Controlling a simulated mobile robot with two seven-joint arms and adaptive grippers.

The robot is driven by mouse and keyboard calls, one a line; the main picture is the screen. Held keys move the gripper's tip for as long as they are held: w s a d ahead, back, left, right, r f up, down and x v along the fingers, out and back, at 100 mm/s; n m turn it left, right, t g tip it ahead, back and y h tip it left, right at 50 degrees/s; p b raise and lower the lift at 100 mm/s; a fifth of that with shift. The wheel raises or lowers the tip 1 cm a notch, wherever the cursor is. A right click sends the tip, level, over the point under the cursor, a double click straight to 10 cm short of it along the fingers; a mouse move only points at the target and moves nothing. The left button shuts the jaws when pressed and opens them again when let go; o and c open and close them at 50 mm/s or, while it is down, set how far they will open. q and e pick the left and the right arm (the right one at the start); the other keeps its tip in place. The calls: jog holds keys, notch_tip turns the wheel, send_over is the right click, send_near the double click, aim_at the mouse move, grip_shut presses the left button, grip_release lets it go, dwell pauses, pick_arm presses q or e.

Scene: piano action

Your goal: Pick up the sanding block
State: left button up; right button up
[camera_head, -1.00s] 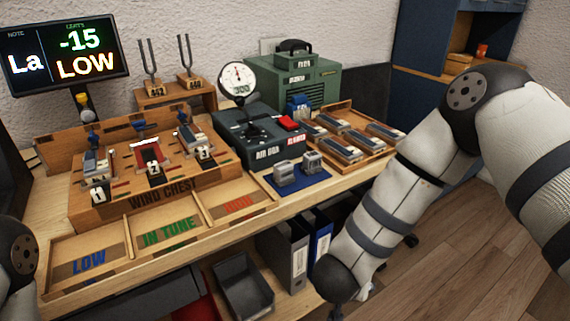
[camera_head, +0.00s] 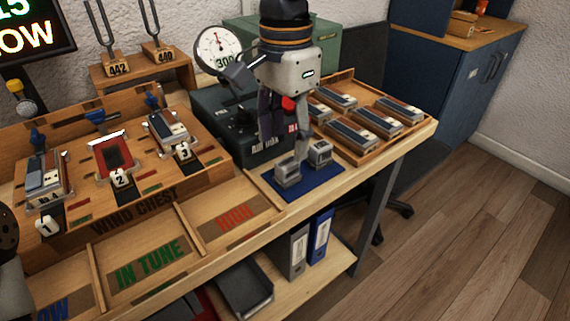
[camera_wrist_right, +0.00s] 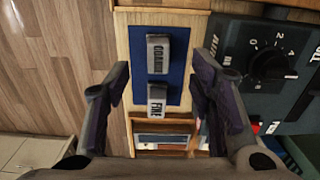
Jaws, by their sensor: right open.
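Two small grey sanding blocks lie on a blue mat (camera_head: 313,186) on the bench. In the right wrist view the block marked COARSE (camera_wrist_right: 158,52) is at the upper part of the mat (camera_wrist_right: 176,76) and the one marked FINE (camera_wrist_right: 157,98) is below it. In the head view the left block (camera_head: 288,175) and the right block (camera_head: 320,152) show. My right gripper (camera_head: 284,140) points down over the mat, open and empty; its fingers (camera_wrist_right: 158,88) show either side of the FINE block in the right wrist view. I cannot tell the exact height.
A dark box (camera_head: 225,115) with a gauge (camera_head: 219,48) stands behind the mat. A wooden tray (camera_head: 407,132) of reed pieces is to its right. The wind chest (camera_head: 135,212) and sorting bins lie left. The bench's front edge is close to the mat.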

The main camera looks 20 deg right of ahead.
aim_at(288, 162)
notch_tip(288, 162, down, 7)
jog(key=shift+d+r, duration=0.1)
jog(key=shift+d, duration=0.05)
grip_shut()
